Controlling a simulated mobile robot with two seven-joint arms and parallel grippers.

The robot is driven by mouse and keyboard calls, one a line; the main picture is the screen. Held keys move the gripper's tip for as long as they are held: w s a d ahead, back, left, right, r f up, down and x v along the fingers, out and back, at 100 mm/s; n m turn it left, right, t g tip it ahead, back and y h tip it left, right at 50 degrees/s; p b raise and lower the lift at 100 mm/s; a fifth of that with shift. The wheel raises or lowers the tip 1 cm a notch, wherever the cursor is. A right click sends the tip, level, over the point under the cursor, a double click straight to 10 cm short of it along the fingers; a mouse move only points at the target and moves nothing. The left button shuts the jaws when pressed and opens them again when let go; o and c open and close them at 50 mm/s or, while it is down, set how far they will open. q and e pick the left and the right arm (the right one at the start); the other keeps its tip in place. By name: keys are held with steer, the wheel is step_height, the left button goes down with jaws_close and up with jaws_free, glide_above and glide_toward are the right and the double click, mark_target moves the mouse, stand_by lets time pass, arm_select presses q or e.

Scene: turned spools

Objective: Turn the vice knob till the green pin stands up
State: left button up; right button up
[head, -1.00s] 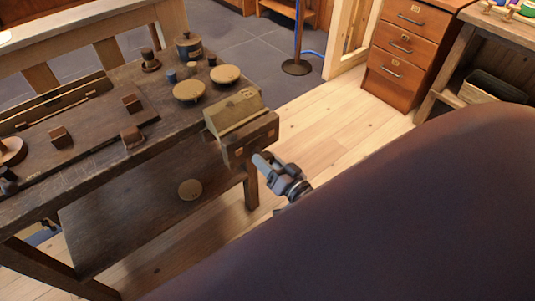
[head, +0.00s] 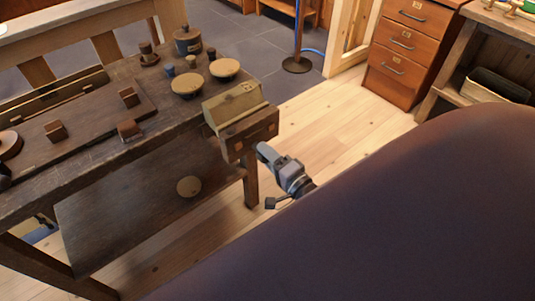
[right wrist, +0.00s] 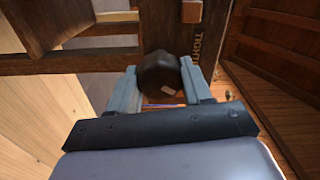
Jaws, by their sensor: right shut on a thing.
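The vice (head: 250,135) is a wooden jaw at the right end of the workbench, with a pale box-like block on top. My right gripper (head: 263,151) is beside its front face. In the right wrist view, my right gripper (right wrist: 160,88) is shut on the dark, rounded vice knob (right wrist: 159,75), which sits between its two fingers. A pale mark shows on the knob. Lettering that reads like "TIGHT" is on the wood to its right. The knob is hidden behind the gripper in the head view. I cannot make out the green pin. My left gripper is out of view.
The workbench (head: 75,160) holds several small wooden blocks, round discs and a dark lidded pot (head: 187,40). A round disc (head: 189,187) lies on its lower shelf. A drawer cabinet (head: 405,50) stands at the back right. Pale floor lies open between them.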

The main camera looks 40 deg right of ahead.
steer(key=shift+s+d+f+m, duration=0.15)
steer(key=shift+d+m, duration=0.05)
steer(key=shift+m, duration=0.4)
steer(key=shift+d, duration=0.1)
steer(key=o, duration=1)
steer(key=shift+s, duration=0.1)
steer(key=shift+o, duration=0.2)
steer(key=s, duration=0.7)
steer(key=shift+d, duration=0.25)
